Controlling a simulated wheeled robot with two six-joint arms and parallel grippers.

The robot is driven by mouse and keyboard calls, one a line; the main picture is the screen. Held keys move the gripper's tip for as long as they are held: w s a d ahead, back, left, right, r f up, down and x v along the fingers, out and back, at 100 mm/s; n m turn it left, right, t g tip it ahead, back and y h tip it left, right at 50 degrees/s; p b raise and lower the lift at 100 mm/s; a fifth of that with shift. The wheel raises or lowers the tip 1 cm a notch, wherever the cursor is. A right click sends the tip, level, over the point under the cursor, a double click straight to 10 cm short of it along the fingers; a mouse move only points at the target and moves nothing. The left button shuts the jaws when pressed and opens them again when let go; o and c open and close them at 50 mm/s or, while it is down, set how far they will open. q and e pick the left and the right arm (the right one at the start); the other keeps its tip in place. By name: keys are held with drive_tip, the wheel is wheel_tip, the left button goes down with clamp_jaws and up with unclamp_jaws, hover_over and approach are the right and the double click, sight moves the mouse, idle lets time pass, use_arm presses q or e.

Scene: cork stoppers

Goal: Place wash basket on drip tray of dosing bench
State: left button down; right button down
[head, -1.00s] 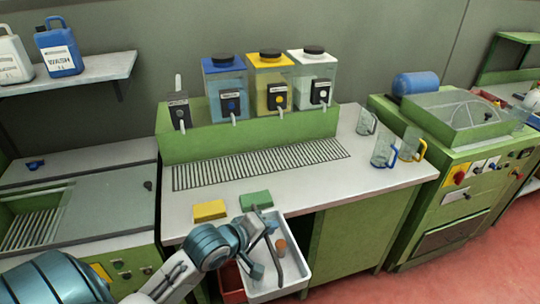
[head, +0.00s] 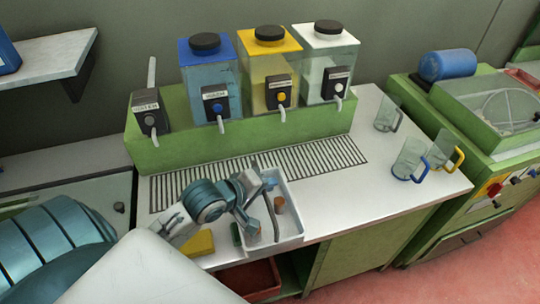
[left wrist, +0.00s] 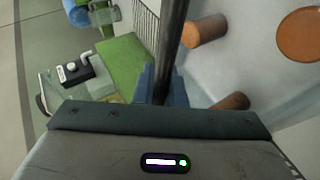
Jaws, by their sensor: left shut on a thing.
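The wash basket (head: 298,222) is a white open tub with a dark bar handle (head: 276,218) and brown corks inside. My left gripper (head: 266,192) is shut on the handle. The left wrist view shows the dark handle (left wrist: 174,40) between my left fingers (left wrist: 160,88), with several corks (left wrist: 205,31) beyond. The basket is held over the front part of the bench; in the head view its back end overlaps the front edge of the drip tray (head: 325,155), a slatted grille. The height between basket and bench is hard to tell. My right gripper is not in view.
Blue (head: 208,75), yellow (head: 270,65) and white (head: 327,65) dispensers with taps stand behind the grille. Glass jugs (head: 408,160) stand right. A red crate (head: 250,280) is below.

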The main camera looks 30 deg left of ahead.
use_arm(q)
drive_tip(key=w+a+f+p, duration=0.4)
drive_tip(key=w+a, duration=0.5)
drive_tip(key=w, duration=0.3)
drive_tip(key=shift+w+f+p, duration=0.2)
drive_tip(key=shift+w+p, duration=0.1)
drive_tip(key=shift+p, duration=0.55)
drive_tip(key=shift+f, duration=0.1)
drive_tip(key=c, duration=1.6)
unclamp_jaws()
drive_tip(key=shift+f, duration=0.1)
drive_tip(key=shift+o, duration=0.5)
